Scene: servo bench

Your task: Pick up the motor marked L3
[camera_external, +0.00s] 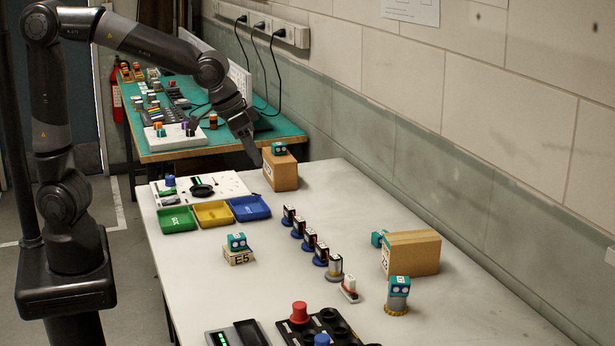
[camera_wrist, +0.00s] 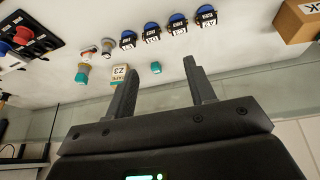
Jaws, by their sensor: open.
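Several teal motors show in the external view, and I cannot read an L3 mark on any. One (camera_external: 279,148) sits on a wooden block (camera_external: 281,174) at the far end of the bench. One (camera_external: 237,241) sits on a block marked E5 (camera_external: 239,257). One (camera_external: 377,238) is beside a larger wooden block (camera_external: 415,254) at the right. One (camera_external: 399,286) stands on a round yellowish base (camera_external: 396,308). My gripper (camera_external: 255,158) is open and empty, close to the far block's left side; its spread fingers also show in the wrist view (camera_wrist: 160,66).
Green (camera_external: 177,219), yellow (camera_external: 213,214) and blue (camera_external: 250,208) trays lie by a white board (camera_external: 225,184). A diagonal row of blue-based parts (camera_external: 310,239) crosses the middle. A black rack (camera_external: 335,325) with red and blue knobs is in front. A wall borders the right.

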